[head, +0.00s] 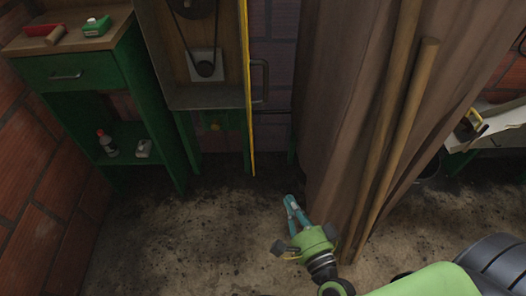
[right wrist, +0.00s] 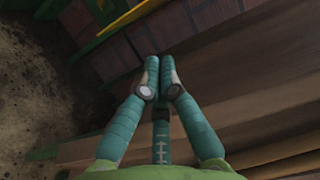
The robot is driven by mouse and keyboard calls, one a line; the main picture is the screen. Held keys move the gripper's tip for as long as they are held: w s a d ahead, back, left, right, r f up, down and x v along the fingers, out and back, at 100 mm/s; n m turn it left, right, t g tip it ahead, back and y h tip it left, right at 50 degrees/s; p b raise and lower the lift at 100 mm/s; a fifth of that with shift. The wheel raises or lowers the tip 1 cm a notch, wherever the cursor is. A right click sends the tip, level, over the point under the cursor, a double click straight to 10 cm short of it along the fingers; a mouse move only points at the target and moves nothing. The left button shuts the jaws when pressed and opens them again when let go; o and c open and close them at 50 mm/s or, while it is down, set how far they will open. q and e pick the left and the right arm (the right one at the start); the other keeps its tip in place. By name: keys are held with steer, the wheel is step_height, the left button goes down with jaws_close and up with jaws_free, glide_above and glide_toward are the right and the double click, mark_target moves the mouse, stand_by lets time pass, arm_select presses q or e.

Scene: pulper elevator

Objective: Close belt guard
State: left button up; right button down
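The belt guard (head: 248,95) is a thin yellow-edged door on the right side of an open cabinet (head: 205,97). It stands swung out and shows almost edge-on, with a grey handle (head: 262,80) on its right face. Inside the cabinet a black belt runs between pulleys (head: 206,68). My right gripper (head: 290,202) is below and right of the guard, apart from it. Its fingertips (right wrist: 160,68) are together with nothing seen between them. A yellow edge (right wrist: 130,17), probably the guard's, crosses the top of the right wrist view. My left gripper is not in view.
A brown curtain (head: 335,110) and wooden poles (head: 392,140) stand close to the right of my right gripper. A green workbench (head: 75,70) is at the left against a brick wall. The dirty floor (head: 190,225) in front of the cabinet is clear.

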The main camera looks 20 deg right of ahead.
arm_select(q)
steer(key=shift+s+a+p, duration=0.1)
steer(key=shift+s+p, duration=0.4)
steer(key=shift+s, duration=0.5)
arm_select(e)
steer(key=w+a, duration=0.1)
steer(key=w, duration=1.9)
steer(key=shift+r, duration=0.3)
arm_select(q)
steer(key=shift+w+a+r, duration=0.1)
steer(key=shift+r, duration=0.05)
arm_select(e)
steer(key=shift+a+m, duration=0.1)
steer(key=shift+m, duration=0.2)
